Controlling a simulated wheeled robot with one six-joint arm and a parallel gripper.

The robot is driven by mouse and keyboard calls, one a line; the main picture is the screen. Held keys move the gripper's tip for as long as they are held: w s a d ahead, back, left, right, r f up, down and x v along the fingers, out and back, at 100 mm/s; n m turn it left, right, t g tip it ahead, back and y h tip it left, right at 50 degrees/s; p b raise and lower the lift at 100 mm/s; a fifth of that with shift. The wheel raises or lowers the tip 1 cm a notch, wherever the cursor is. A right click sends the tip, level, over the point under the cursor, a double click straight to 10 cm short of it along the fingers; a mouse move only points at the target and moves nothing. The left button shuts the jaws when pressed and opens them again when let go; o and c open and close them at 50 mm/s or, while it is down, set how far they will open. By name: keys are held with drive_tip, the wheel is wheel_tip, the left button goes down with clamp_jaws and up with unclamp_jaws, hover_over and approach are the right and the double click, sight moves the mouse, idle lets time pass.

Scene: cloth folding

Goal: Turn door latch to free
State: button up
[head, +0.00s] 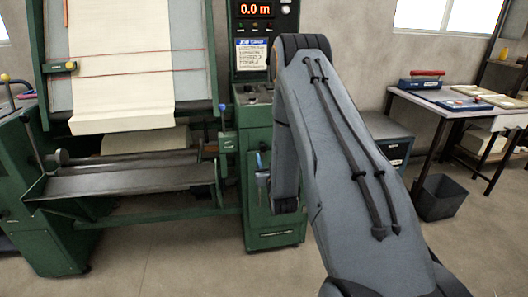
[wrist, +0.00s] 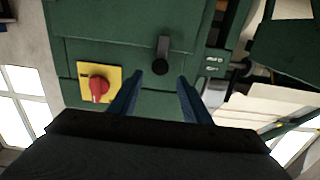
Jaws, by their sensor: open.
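In the wrist view, a grey lever with a dark round end (wrist: 163,50), which looks like the door latch, sits on a green cabinet panel (wrist: 120,35). It points down in that picture. My gripper (wrist: 160,77) is open, with its two blue fingers spread left and right just below the lever's round end. No object is between the fingers, and I cannot tell whether they touch the lever. In the head view my arm covers part of the green cabinet (head: 272,228), and the latch cannot be made out clearly.
A red rotary knob (wrist: 98,88) on a yellow plate lies left of my fingers in the wrist view. In the head view, the green machine (head: 120,189) with cream cloth (head: 120,60) stands left. A table (head: 465,112) and dark bin (head: 441,198) stand right. Floor between is clear.

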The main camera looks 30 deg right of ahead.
sight(263, 149)
drive_tip(key=x, duration=0.6)
drive_tip(key=shift+w, duration=0.2)
drive_tip(key=c, duration=1)
